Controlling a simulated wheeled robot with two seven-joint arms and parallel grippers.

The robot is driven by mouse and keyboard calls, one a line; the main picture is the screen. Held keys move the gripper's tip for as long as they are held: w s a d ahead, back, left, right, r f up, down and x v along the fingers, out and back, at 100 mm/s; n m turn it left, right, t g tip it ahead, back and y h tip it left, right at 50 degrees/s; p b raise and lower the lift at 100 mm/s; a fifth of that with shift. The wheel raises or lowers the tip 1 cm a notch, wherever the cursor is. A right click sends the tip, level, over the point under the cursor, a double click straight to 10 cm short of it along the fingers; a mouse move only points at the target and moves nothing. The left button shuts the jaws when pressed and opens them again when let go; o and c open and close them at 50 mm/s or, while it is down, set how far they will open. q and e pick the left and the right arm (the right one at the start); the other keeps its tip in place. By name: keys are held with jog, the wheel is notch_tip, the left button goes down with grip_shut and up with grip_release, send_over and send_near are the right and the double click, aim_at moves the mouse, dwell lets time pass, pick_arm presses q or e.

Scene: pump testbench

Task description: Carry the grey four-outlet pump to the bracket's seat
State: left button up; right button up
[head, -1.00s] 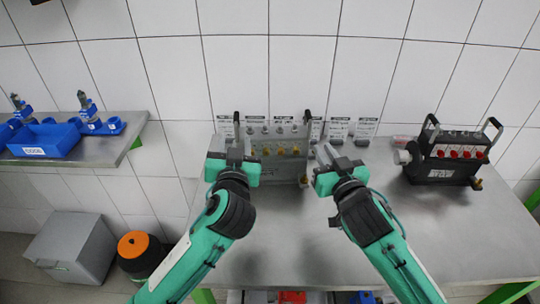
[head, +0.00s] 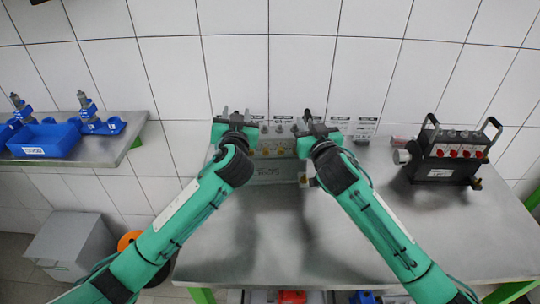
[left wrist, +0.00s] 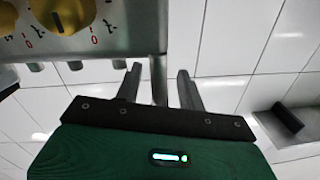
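The grey pump (head: 277,148) stands upright at the back of the table, with a row of yellow knobs on its front. Its yellow knobs (left wrist: 75,12) also show in the left wrist view. My left gripper (head: 237,114) is at the pump's left handle. In the left wrist view its two fingers (left wrist: 159,86) are apart, with a grey handle post (left wrist: 158,45) between them. My right gripper (head: 315,120) is at the pump's right handle and looks open. Its hold on that handle is hidden. The bracket's seat cannot be made out.
A black pump (head: 452,152) with red knobs stands on the right of the table (head: 420,235). White labels (head: 365,128) line the back edge. A side shelf at left holds a blue bin (head: 45,140) and blue parts. The table's front and middle are clear beneath my arms.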

pick_arm(q)
jog(key=c, duration=0.6)
pick_arm(e)
grip_shut()
pick_arm(q)
grip_shut()
dwell(0.4)
jog(key=shift+r, duration=0.2)
pick_arm(e)
jog(key=shift+r, duration=0.25)
pick_arm(q)
jog(key=shift+w, duration=0.1)
pick_arm(e)
jog(key=shift+w, duration=0.1)
